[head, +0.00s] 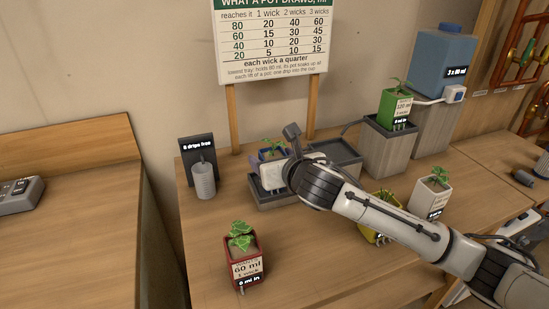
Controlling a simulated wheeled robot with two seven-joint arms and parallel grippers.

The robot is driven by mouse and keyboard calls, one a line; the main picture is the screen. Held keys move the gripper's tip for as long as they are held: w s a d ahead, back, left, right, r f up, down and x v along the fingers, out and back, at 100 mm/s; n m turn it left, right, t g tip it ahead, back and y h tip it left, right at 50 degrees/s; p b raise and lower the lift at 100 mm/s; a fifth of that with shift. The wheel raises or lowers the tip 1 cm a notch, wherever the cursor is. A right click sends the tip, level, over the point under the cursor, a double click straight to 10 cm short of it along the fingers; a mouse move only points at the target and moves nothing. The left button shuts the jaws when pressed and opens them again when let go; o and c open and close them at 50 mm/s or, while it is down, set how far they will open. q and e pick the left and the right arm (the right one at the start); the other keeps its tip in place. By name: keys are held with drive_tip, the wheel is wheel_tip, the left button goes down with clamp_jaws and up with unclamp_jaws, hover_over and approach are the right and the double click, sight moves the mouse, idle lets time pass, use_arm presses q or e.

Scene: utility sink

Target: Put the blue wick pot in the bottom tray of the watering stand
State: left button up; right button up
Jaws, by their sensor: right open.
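The blue wick pot (265,155), with a small green plant in it, stands at the left, low end of the watering stand. It appears to be in the bottom tray (287,202), but my right gripper covers much of it and its base is hidden. My right gripper (284,157) is open, right at the pot. One dark finger sticks up beside the plant; the other is hard to make out. I cannot tell whether the fingers touch the pot. My left gripper is not in view.
A middle tray (337,149) and a higher block with a green pot (395,108) rise to the right, below a blue tank (444,60). A red pot (245,262), yellow pot (381,235) and white pot (430,194) stand in front. A grey cup (203,181) stands left.

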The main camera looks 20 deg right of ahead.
drive_tip(key=shift+r, duration=0.2)
drive_tip(key=v, duration=1.2)
